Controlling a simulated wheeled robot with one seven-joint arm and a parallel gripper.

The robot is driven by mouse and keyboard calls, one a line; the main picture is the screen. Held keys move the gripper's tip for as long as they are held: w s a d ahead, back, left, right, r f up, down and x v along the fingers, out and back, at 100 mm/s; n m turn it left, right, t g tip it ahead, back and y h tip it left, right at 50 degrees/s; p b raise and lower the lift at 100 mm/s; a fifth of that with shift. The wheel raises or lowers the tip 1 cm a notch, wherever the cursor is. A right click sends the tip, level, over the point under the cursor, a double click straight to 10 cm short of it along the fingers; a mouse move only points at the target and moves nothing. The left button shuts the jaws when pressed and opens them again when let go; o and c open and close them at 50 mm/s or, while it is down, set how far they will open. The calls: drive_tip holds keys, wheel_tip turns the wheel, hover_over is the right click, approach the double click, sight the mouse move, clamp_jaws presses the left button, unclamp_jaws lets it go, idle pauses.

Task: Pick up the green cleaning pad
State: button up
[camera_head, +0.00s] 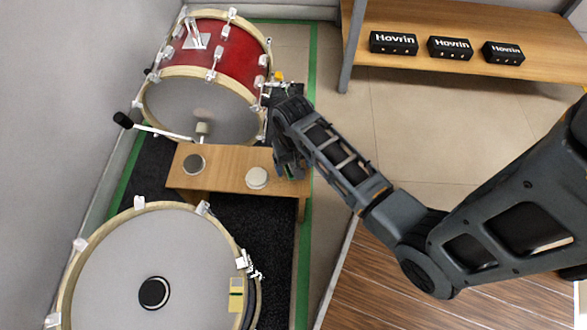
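My gripper (288,168) points down over the right end of a small wooden bench (225,171). The gripper body covers that end of the bench, and I cannot tell whether its fingers are open or shut, or touch anything. I see no clearly green pad; one could be hidden behind the gripper. A dark grey round pad (194,164) lies on the left of the bench top. A whitish round pad (257,178) lies just left of my gripper.
A red bass drum (222,47) with a beater stands behind the bench. Another large drum (125,260) stands in front, with a yellowish patch (236,296). A wooden shelf (420,20) at the back right holds black boxes (450,48). The floor between is clear.

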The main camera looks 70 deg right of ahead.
drive_tip(key=shift+f, duration=0.1)
drive_tip(key=shift+c, duration=0.3)
drive_tip(key=c, duration=1.1)
